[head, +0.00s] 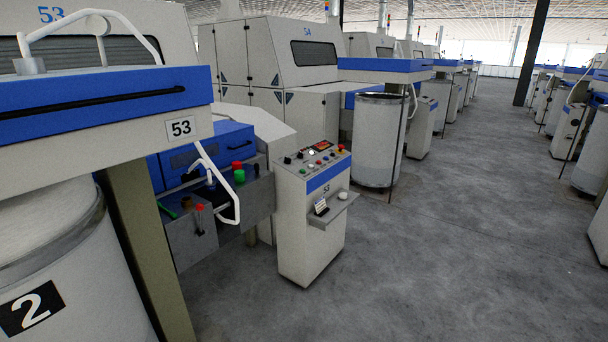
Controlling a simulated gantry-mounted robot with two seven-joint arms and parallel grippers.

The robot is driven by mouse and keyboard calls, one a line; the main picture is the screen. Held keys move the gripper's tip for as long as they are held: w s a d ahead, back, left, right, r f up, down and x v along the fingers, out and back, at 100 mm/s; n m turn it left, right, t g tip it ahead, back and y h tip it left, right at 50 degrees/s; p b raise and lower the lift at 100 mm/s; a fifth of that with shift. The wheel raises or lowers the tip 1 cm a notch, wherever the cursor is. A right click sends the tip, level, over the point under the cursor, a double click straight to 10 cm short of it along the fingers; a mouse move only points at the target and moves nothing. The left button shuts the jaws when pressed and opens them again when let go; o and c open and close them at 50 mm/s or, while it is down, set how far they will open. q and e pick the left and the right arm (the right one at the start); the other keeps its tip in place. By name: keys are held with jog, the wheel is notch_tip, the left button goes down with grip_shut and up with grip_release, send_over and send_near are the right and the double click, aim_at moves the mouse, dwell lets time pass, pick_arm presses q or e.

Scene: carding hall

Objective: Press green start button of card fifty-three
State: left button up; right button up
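Card fifty-three's control console (312,225) stands in the middle of the head view, a pale cabinet with a blue band and the number 53. Its sloped top panel (318,157) carries several small coloured buttons, a small display and a red mushroom button (341,147) at the right. A small green button (303,168) appears near the panel's front left edge; its label is too small to read. A larger green knob (239,176) sits below a red one (237,165) on the machine to the left. Neither of my grippers is in view.
A small shelf (340,208) with a card holder juts from the console's front. Open grey floor (450,250) lies right of the console.

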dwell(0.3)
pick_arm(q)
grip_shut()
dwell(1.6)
